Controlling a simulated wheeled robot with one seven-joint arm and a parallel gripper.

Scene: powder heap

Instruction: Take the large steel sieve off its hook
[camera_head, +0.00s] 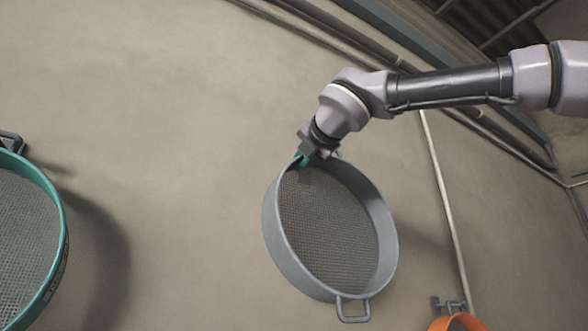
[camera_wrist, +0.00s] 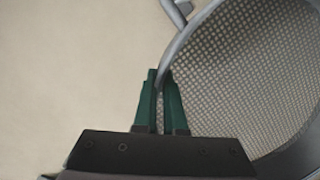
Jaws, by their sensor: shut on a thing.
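The large steel sieve (camera_head: 380,212) is a round grey pan with a mesh bottom and a loop handle at its lower edge. It hangs tilted in front of the wall in the head view. My gripper (camera_head: 302,160) is shut on the sieve's upper left rim. In the wrist view the green fingers of my gripper (camera_wrist: 161,82) pinch the rim, with the sieve's mesh (camera_wrist: 250,70) to the right. A grey loop (camera_wrist: 176,12) shows at the top of the wrist view. I see no hook at the sieve; my gripper and arm cover part of its upper edge.
A teal sieve (camera_head: 62,225) hangs on the wall at the left, cut by the frame edge. An orange thing (camera_head: 457,323) sits below a wall bracket (camera_head: 450,306) at the lower right. Pipes run along the upper wall. The wall between the teal and steel sieves is bare.

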